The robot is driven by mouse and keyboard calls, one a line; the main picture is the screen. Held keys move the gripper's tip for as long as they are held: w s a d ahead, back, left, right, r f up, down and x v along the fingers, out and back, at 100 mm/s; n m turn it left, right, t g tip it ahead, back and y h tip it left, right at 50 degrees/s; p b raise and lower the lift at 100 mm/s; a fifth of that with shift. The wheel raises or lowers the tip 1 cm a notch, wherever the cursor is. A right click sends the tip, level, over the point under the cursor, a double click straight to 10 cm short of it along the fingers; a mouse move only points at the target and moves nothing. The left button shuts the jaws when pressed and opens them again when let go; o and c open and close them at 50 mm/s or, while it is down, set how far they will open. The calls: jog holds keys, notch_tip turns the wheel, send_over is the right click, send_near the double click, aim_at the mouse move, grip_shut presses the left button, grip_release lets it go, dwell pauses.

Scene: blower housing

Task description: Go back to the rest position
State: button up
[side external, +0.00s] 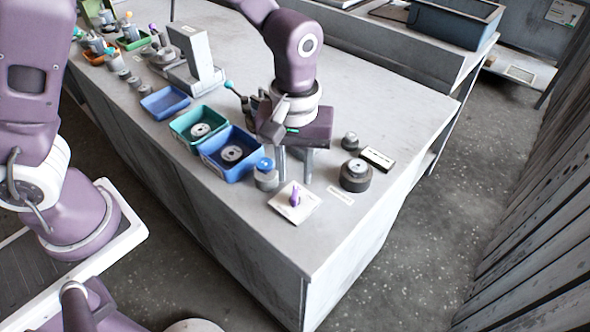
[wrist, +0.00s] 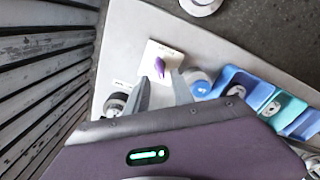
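My gripper (side external: 293,176) points down above the near end of the grey workbench (side external: 330,225). Its two fingers are apart and nothing shows between them. It also shows in the wrist view (wrist: 161,92), again with the fingers apart. A purple piece (side external: 294,198) stands on a white square plate (side external: 283,208) in front of the gripper. The purple piece also shows in the wrist view (wrist: 159,67), just beyond the fingertips and apart from them. A grey cylinder with a blue top (side external: 265,175) stands to the gripper's left. No rest position is marked in view.
A blue bin (side external: 207,157) and a teal bin (side external: 181,133), each holding a round part, stand left of the gripper. A dark round part (side external: 355,176) and a small label plate (side external: 377,158) lie to its right. Several parts and trays fill the bench's far left.

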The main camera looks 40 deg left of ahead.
jog(key=s+a+r+m+t+h, duration=0.15)
jog(key=a+r, duration=0.25)
jog(key=r, duration=0.4)
jog(key=s+a+r+m+t, duration=0.2)
jog(key=s+a+r, duration=0.2)
jog(key=s, duration=0.3)
jog(key=s+a+r+m+t+y, duration=0.1)
jog(key=s+a+r+m+t, duration=0.1)
jog(key=s+a+r, duration=0.3)
jog(key=s+m, duration=0.1)
jog(key=s, duration=0.2)
jog(key=shift+s, duration=0.2)
jog(key=shift+r+m+y, duration=0.15)
jog(key=shift+m+y, duration=0.1)
